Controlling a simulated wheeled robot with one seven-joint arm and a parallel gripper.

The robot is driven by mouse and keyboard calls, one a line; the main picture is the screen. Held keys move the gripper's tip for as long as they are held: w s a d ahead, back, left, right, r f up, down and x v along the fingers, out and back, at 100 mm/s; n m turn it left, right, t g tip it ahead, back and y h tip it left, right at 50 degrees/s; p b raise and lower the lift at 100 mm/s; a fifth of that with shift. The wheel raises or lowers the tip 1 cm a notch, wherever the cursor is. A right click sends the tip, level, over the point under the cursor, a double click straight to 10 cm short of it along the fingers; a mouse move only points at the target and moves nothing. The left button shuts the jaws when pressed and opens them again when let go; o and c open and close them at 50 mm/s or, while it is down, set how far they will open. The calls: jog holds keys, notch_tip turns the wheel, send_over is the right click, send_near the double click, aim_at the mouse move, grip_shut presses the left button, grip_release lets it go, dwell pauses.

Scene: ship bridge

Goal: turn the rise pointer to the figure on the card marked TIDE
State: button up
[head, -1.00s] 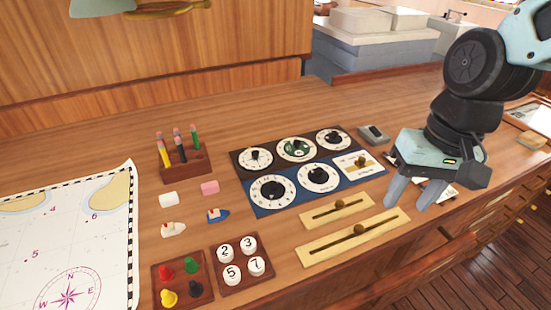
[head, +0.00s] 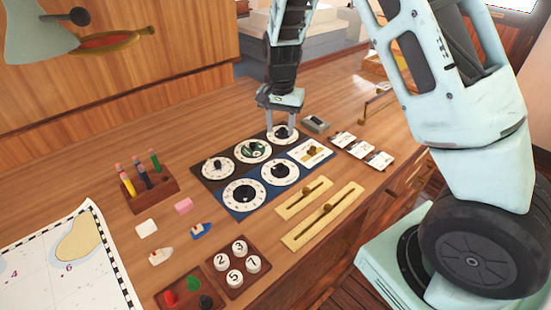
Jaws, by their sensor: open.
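My gripper (head: 282,125) is open and points down over the far right dial (head: 283,138) of the dark panel. Its fingers come down at either side of that dial's knob; I cannot tell whether they touch it. The blue panel (head: 222,196) carries two white dials with black knobs and a white plate with a brass knob. Several white cards (head: 362,149) lie right of the panels. Their writing is too small to read, as are the dial labels, so I cannot tell which is rise or TIDE.
Two brass-coloured sliders (head: 293,238) lie in front of the panels. A grey box (head: 315,123) sits right of the gripper. The wood behind the panels is clear.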

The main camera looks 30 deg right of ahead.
aim_at(280, 165)
notch_tip(280, 165, down, 13)
jog(key=p, duration=0.3)
grip_shut()
